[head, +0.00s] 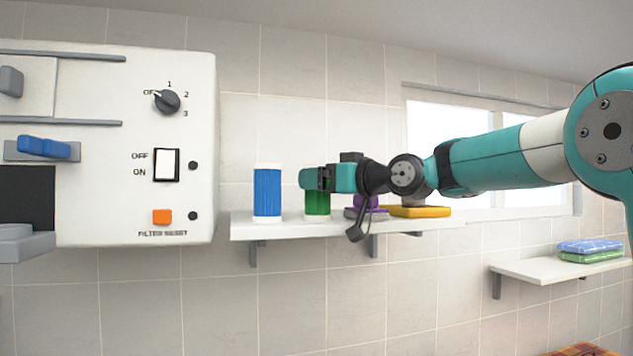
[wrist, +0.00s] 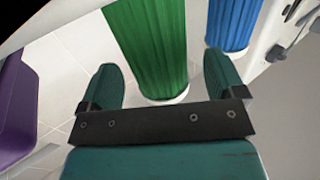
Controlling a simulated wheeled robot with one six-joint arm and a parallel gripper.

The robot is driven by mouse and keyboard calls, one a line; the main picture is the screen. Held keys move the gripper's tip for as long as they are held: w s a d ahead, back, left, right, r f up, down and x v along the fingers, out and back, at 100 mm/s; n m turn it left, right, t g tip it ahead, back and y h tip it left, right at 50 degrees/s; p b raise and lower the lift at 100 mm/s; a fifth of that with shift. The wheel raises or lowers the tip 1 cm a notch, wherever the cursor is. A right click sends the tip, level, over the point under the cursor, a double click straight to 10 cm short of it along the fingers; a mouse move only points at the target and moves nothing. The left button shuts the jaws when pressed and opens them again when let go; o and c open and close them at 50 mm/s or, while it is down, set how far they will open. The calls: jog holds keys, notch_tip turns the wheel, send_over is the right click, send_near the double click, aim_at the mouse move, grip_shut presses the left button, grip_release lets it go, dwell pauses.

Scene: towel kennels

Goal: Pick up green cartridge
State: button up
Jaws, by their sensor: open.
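The green cartridge (head: 317,205) stands upright on the white wall shelf (head: 340,228) in the head view, its upper part hidden behind my gripper (head: 308,178). In the wrist view the green cartridge (wrist: 150,45) is large, with a white end rim, and lies ahead of the gap between my fingers. My gripper (wrist: 165,85) is open, with one teal finger to each side of that gap and nothing held. I cannot tell whether a finger touches the cartridge.
Purple (head: 365,204) and yellow (head: 420,211) items lie to the right. A white control panel (head: 110,150) is at left. A lower shelf (head: 540,269) holds folded towels (head: 590,250).

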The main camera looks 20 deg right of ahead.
jog(key=c, duration=1.1)
jog(key=shift+o, duration=0.2)
